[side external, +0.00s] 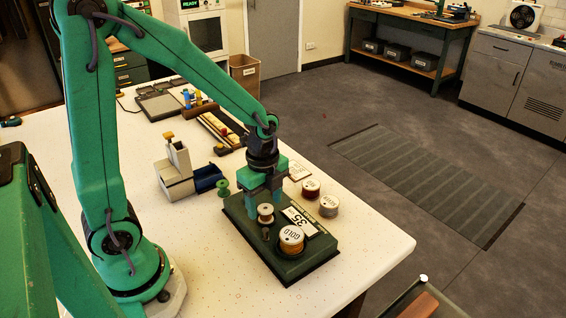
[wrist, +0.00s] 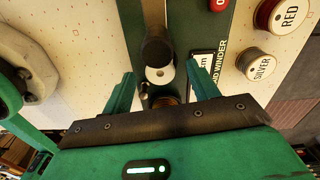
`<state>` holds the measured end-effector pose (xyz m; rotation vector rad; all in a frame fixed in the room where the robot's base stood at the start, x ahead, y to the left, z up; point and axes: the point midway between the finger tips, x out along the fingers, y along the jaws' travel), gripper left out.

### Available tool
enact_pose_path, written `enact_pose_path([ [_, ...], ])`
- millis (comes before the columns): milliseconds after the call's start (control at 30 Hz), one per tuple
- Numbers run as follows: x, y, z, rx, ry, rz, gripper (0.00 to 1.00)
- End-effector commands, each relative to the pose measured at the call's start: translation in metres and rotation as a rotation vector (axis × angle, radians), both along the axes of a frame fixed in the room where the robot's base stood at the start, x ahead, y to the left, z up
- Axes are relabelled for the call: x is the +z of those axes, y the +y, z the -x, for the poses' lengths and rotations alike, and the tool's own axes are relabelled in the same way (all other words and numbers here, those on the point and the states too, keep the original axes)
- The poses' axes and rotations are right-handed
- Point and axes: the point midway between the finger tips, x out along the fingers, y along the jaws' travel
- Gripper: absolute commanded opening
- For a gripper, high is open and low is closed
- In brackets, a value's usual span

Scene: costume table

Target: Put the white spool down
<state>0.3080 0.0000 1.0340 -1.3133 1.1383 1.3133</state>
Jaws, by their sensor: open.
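The white spool (side external: 265,211) stands upright on the dark green winder box (side external: 303,262), in the side view. In the wrist view its pale round end (wrist: 160,74) shows between my fingers, partly covered by a dark knob. My gripper (side external: 264,199) is open just above and around the spool, fingers pointing down. In the wrist view the two green fingers of my gripper (wrist: 161,74) stand on either side of the spool with gaps, apart from it. The spool's lower part is hard to make out.
Red (side external: 310,189) and silver (side external: 328,206) spools stand on the table to the right. A green spool (side external: 223,187) and a beige-and-blue device (side external: 180,176) are to the left. The table's front left is clear.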

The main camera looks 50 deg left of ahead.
Motion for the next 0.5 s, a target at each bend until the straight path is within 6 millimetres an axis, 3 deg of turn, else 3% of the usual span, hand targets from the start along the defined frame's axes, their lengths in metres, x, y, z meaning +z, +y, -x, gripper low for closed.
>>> enact_pose_path([
  [200, -0.020, 0.000, 0.001, 0.000, 0.003, 0.000, 0.60],
  [500, -0.024, 0.000, 0.000, 0.000, 0.000, 0.000, 0.60],
])
